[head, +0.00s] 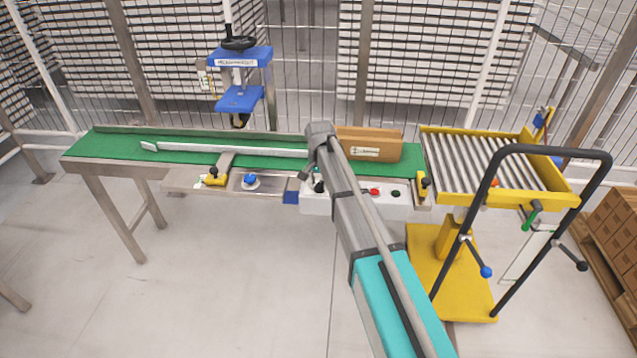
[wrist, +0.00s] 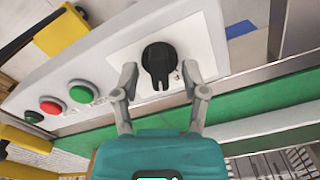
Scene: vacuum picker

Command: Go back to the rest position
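My gripper (wrist: 159,72) is open in the wrist view. Its two grey fingers are apart, one on each side of a black rotary knob (wrist: 160,60) on a white plate. I see a gap between the knob and each finger; the distance in depth is hard to tell. In the head view my arm reaches over the conveyor's front edge. It hides most of the gripper and the knob. The control box (head: 393,211) hangs on the front of the green conveyor (head: 270,160).
A red button (wrist: 50,105) and green buttons sit beside the knob. A brown box (head: 385,150) stands on the belt. A blue press (head: 240,58) stands behind. A yellow roller cart (head: 455,275) with a black handle is at right. Open floor lies front left.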

